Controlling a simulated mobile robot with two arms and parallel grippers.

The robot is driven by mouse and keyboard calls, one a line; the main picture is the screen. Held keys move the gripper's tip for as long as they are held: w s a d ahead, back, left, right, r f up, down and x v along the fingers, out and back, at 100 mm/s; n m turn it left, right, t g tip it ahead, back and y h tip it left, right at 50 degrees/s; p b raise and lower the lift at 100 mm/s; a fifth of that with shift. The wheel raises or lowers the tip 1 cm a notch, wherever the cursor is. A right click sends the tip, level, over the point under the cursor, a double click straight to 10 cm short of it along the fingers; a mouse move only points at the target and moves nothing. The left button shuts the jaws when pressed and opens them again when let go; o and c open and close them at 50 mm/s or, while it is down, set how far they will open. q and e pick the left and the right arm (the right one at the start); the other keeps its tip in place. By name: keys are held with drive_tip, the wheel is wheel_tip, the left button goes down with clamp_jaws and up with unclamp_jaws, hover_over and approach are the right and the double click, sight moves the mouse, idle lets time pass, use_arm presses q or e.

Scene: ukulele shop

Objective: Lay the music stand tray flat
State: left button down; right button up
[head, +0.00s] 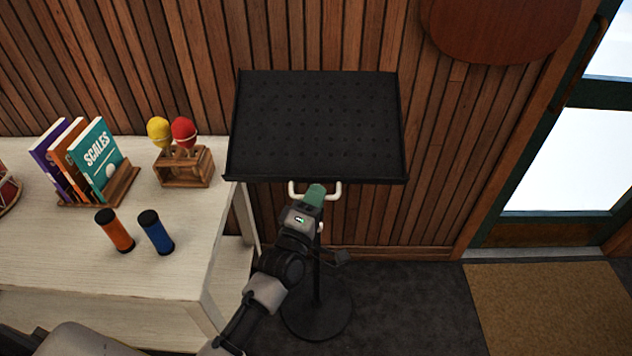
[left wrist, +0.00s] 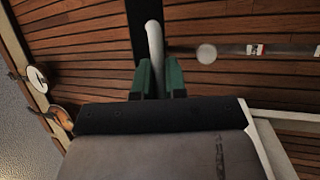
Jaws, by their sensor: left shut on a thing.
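The black perforated music stand tray (head: 318,125) stands tilted on its post, its back edge higher than its front lip. A white handle (head: 336,190) sticks out under the front lip. My left gripper (head: 314,194) reaches up from below, and its green fingers are shut on the handle. In the left wrist view the fingers (left wrist: 160,80) close on both sides of the white handle bar (left wrist: 154,45). The stand's round black base (head: 317,316) rests on the dark floor, partly behind my arm. My right gripper is not in view.
A pale wooden table (head: 190,270) stands close at left, its corner near the tray. It holds books (head: 97,155), maracas (head: 183,132) in a wooden holder, and orange (head: 115,232) and blue (head: 157,233) shakers. A slatted wall is behind; a mat (head: 550,305) lies at right.

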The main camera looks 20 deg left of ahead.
use_arm(q)
wheel_tip(320, 180, up, 10)
drive_tip(key=p, duration=0.7)
drive_tip(key=shift+s+d, duration=0.15)
drive_tip(key=shift+s, duration=0.25)
drive_tip(key=c, duration=1.5)
unclamp_jaws()
drive_tip(key=shift+o, duration=0.2)
drive_tip(key=shift+f, duration=0.1)
drive_tip(key=b+v, duration=0.3)
drive_tip(key=v, duration=0.8)
